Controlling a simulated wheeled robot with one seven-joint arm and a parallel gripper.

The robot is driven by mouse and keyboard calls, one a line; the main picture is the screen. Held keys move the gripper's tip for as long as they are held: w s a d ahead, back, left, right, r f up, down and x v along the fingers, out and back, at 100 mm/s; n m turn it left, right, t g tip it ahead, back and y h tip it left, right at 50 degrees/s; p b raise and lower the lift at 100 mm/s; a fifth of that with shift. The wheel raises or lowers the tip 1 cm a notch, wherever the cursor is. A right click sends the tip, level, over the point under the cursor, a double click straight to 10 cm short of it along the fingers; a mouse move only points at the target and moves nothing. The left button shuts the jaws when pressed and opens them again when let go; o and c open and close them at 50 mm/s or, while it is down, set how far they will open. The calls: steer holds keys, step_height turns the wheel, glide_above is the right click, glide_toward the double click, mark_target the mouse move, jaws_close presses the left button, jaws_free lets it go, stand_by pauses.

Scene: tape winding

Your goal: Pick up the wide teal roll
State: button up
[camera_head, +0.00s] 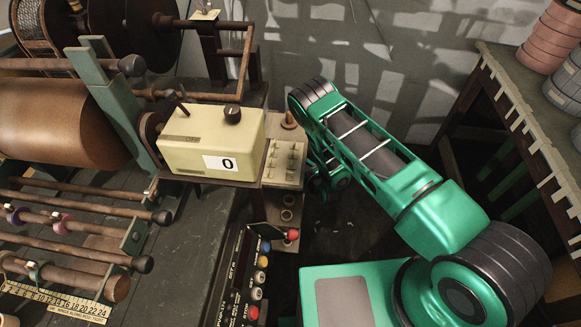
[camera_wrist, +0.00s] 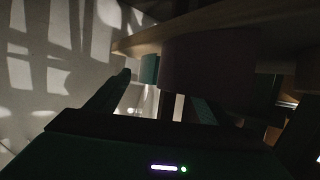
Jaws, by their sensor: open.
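In the wrist view a small teal shape (camera_wrist: 149,68) shows under a wooden edge, beside a large dark cylinder. It may be a teal roll, but the light is too dim to tell its width. My gripper (camera_wrist: 160,88) is open, its two dark fingers reaching forward below the teal shape and the cylinder. I see nothing held between the fingers. In the head view my green arm bends down behind the machine, and my gripper is hidden there. No teal roll shows in the head view.
The dark cylinder (camera_wrist: 212,60) fills the upper middle of the wrist view. In the head view, pink rolls (camera_head: 551,42) and grey rolls (camera_head: 566,88) sit on a bench (camera_head: 505,75) at right. A cream counter box (camera_head: 205,135) reading 0 stands on the winding machine at left.

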steer(key=shift+x, duration=1)
steer(key=c, duration=1.2)
steer(key=shift+o, duration=0.2)
